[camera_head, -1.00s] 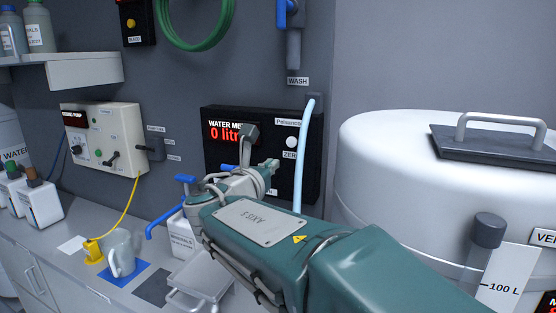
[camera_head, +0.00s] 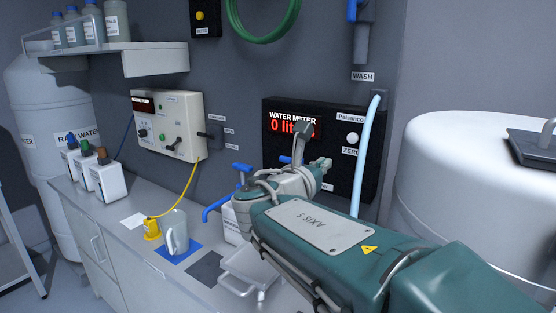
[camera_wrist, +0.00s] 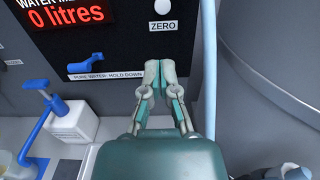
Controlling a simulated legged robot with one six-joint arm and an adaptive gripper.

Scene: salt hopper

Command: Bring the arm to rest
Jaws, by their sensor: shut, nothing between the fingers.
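My gripper (camera_wrist: 160,72) is shut and empty in the wrist view. Its fingertips point at the black water meter panel, below the white ZERO button (camera_wrist: 165,7) and right of the blue pure water lever (camera_wrist: 86,64); I cannot tell whether they touch the panel. In the head view my green arm reaches in from the lower right, and the gripper end is mostly hidden behind my wrist. The water meter (camera_head: 276,150) on the wall shows red digits, partly covered by my wrist; the wrist view reads "0 litres".
A large white tank (camera_head: 455,180) stands close on the right. A pale blue hose (camera_head: 365,160) hangs beside the meter. The bench holds a jug (camera_head: 174,232) on a blue mat, a yellow device (camera_head: 152,229), a tray (camera_head: 245,272) and several bottles at the left. A shelf (camera_head: 130,61) juts out above.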

